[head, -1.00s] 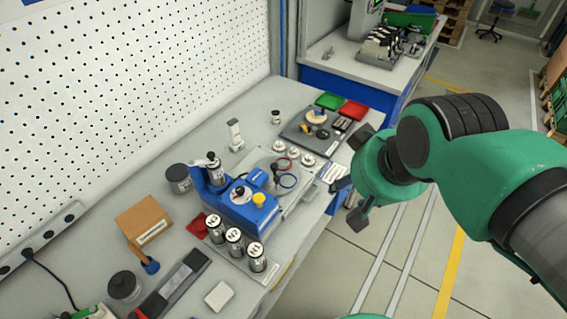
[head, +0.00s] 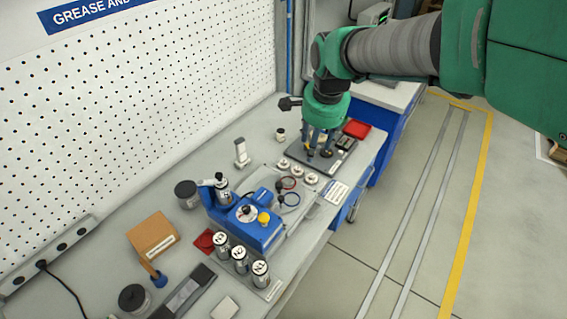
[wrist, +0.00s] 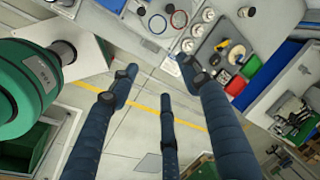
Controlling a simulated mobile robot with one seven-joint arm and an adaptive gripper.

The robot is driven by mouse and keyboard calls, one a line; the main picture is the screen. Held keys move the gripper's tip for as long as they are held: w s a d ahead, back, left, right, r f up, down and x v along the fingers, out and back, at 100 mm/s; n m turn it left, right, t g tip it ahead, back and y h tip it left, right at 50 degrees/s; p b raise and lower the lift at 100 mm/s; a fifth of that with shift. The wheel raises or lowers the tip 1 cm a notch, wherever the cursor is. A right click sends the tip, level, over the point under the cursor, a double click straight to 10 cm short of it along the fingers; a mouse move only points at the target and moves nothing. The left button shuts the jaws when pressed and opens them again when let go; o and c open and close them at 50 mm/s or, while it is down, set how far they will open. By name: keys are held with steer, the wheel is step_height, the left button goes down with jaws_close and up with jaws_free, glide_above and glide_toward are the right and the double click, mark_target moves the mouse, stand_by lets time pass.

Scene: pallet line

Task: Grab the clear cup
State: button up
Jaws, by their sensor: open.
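I cannot make out a clear cup for certain in either view. A see-through jar with a dark lid (head: 132,298) stands at the front left of the bench in the head view. My gripper (head: 318,150) appears in front of the dark tray at the bench's far end, well away from that jar. In the wrist view my gripper (wrist: 160,80) has its three dark blue fingers spread apart with nothing between them. Floor shows beyond the fingers, and the dark tray (wrist: 211,50) lies at upper right. My gripper partly hides the tray in the head view.
A blue device (head: 243,228) with several labelled cans in front stands mid-bench. The pegboard wall (head: 160,90) bounds the left. Floor at right is open.

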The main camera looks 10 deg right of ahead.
steer(key=w+a+f+m+g+p, duration=0.25)
steer(key=w+f+m, duration=0.4)
steer(key=w, duration=0.35)
steer(key=m+p, duration=0.2)
steer(key=m, duration=0.3)
glide_above(288, 177)
steer(key=s, duration=0.2)
step_height(288, 177, down, 11)
steer(key=shift+a, duration=0.15)
steer(key=shift+f+n, duration=0.1)
steer(key=shift+n, duration=0.15)
steer(key=shift+f, duration=4.25)
steer(key=shift+a+f, duration=0.1)
steer(key=shift+f, duration=2.5)
